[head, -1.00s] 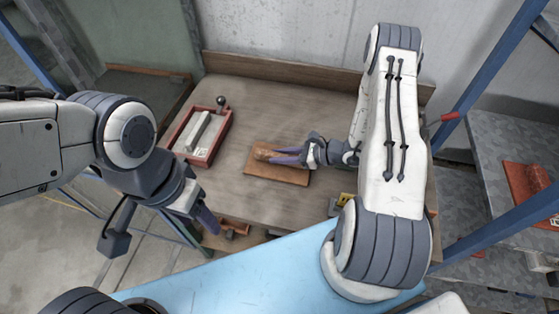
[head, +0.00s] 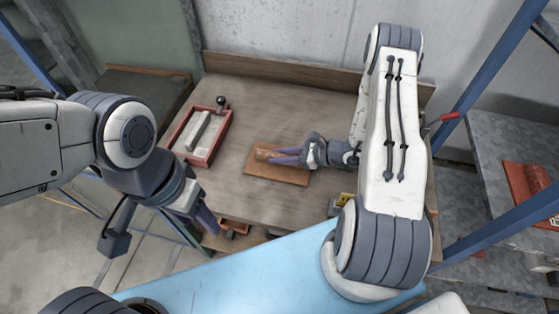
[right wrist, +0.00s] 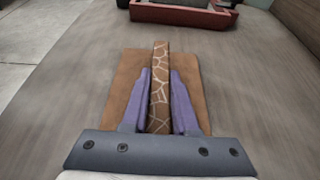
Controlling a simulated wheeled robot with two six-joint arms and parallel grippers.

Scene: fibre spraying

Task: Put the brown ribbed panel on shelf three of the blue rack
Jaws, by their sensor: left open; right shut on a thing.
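A narrow brown piece with pale net-like lines, which I take for the brown ribbed panel (right wrist: 160,85), stands on edge between the purple fingers of my right gripper (right wrist: 160,102). In the head view the panel (head: 262,153) shows only as a small brown end beyond the fingers of the right gripper (head: 286,156). The right gripper is shut on it, low over a flat orange-brown board (head: 280,176). I cannot tell whether the panel touches the board. My left gripper (head: 208,222) is open and empty beyond the table's front left edge. The blue rack (head: 500,70) stands at the right with grey shelves.
A red-framed tray (head: 180,158) with a black-knobbed lever sits on the table's left. A red panel (head: 530,180) lies on a rack shelf. The wooden table (head: 290,105) has a raised back board. A light blue surface (head: 250,275) lies in front.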

